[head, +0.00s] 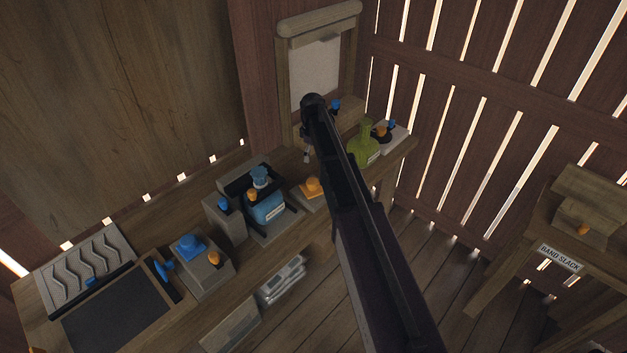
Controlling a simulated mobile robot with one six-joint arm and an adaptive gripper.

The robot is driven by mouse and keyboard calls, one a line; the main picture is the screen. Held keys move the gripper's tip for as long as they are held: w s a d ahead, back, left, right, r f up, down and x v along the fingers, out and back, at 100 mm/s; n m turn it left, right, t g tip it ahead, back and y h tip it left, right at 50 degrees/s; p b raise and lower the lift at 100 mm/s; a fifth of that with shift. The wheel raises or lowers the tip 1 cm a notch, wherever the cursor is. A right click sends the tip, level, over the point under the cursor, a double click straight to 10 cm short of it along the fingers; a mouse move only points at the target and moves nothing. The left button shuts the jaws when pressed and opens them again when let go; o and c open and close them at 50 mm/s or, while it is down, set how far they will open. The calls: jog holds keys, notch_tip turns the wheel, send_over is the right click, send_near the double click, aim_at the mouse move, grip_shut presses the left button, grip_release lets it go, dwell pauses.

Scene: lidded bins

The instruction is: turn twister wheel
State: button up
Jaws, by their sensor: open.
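No part in the head view is labelled as the twister wheel, so I cannot tell for certain which it is. My arm reaches from the bottom right across the bench. A small part of my gripper (306,156) shows below the arm's far end, near the framed white panel. It is open, and nothing shows between its fingers. My arm hides much of it and part of the bench behind.
The wooden bench (325,222) carries a blue device (265,207), boxes with blue and orange knobs (213,258), an orange part (312,186) and a green bottle (363,146). A "BAND SLACK" table (530,238) stands right. Open floor (425,262) lies between.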

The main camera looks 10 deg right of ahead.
aim_at(313, 181)
jog(key=shift+f, duration=0.25)
notch_tip(313, 181, down, 13)
jog(key=b, duration=1.3)
jog(key=shift+f+b, duration=0.2)
jog(key=shift+b, duration=0.2)
